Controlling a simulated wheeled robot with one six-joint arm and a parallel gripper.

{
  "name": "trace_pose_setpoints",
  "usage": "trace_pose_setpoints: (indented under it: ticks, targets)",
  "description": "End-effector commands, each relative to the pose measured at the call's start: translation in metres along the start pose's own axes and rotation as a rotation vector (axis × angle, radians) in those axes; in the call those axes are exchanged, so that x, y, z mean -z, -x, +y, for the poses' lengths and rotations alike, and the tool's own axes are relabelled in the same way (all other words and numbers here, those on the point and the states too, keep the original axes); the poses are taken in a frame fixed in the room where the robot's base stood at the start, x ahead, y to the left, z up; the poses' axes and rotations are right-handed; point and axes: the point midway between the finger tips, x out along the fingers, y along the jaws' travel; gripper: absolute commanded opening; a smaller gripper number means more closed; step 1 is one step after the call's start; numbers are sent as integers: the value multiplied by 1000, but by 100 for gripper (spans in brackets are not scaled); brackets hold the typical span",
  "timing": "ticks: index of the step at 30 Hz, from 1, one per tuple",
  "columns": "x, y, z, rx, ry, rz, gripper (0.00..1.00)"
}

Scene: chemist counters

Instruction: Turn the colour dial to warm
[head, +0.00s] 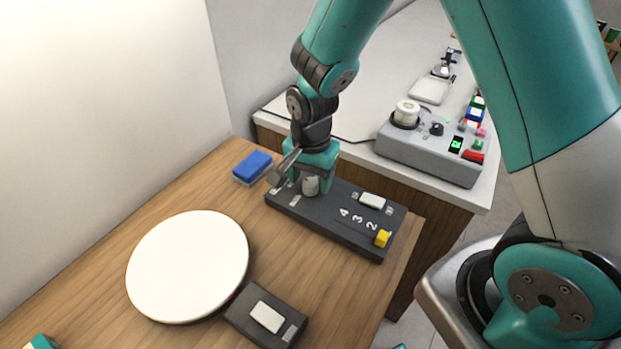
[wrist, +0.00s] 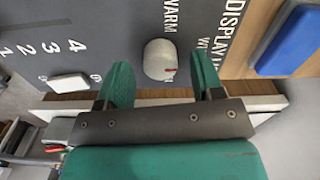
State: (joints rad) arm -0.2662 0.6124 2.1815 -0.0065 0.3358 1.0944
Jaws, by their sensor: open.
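The colour dial is a pale grey round knob (wrist: 160,58) on a dark control panel (wrist: 110,25). In the wrist view a small red mark shows at its lower right edge, and the word WARM is printed above it. The knob also shows in the head view (head: 310,186) on the panel (head: 340,226). My gripper (wrist: 160,66) is open, its two green fingers on either side of the knob in the picture. I cannot tell whether they touch it. In the head view my gripper (head: 308,178) is right over the knob and partly hides it.
The panel also bears a white rocker (head: 372,201), numbers and a yellow slider (head: 383,238). A blue block (head: 252,167) lies behind it. A white round disc (head: 188,266) and a dark switch box (head: 267,318) are in front. A grey device (head: 430,150) stands on the back counter.

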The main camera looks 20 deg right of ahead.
Motion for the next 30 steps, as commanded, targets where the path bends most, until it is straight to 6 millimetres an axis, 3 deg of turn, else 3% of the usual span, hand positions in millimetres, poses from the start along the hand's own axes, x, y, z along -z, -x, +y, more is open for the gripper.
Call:
trace_pose_setpoints:
  ticks: [12, 19, 30]
  targets:
    - [0, -10, 0, 1, 0, 0, 61]
    - [0, -10, 0, 1, 0, 0, 12]
    - [0, -9, 0, 0, 50, -1, 12]
